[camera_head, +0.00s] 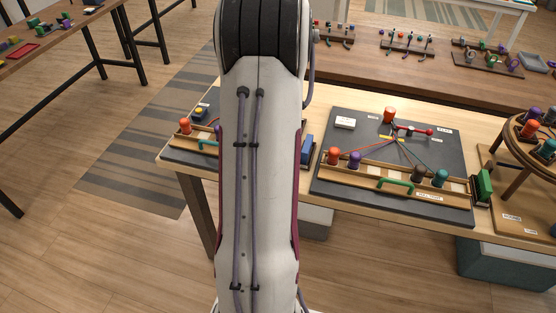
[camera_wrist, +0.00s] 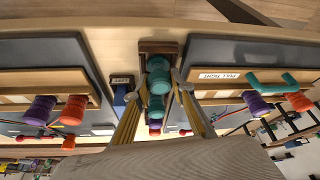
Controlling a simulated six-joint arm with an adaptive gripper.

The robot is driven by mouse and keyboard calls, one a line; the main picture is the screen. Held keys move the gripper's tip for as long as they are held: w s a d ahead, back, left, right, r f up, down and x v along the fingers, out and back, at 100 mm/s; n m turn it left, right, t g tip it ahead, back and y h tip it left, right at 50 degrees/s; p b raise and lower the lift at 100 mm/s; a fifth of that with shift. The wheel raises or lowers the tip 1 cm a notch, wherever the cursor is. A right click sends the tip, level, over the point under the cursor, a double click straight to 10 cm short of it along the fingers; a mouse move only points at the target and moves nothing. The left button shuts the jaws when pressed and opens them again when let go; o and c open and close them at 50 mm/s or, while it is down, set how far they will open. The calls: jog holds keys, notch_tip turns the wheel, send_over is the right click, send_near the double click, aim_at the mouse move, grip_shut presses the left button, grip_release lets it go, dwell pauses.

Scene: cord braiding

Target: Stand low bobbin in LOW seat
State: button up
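In the wrist view a narrow wooden rack (camera_wrist: 158,46) holds a line of bobbins. A teal bobbin (camera_wrist: 158,78) is the most visible, with another teal one (camera_wrist: 155,106) below it in the picture. My gripper (camera_wrist: 158,90) shows as two yellowish fingers, spread on either side of this line with gaps beside the bobbins; it looks open and empty. My arm hides it in the head view. The LOW seat's label is not readable, and I cannot tell which bobbin is the low one.
In the head view a dark board (camera_head: 345,125) carries a wooden rail with orange (camera_head: 334,156), purple (camera_head: 354,159), brown (camera_head: 418,173) and teal (camera_head: 440,178) bobbins and a green handle (camera_head: 396,187). A round wooden stand (camera_head: 516,143) is at right. A blue block (camera_head: 307,149) stands beside my arm.

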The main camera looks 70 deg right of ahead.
jog(key=o, duration=0.5)
jog(key=shift+r, duration=0.1)
jog(key=v, duration=1.1)
jog(key=shift+r, duration=0.4)
jog(key=shift+a, duration=0.15)
dwell(0.5)
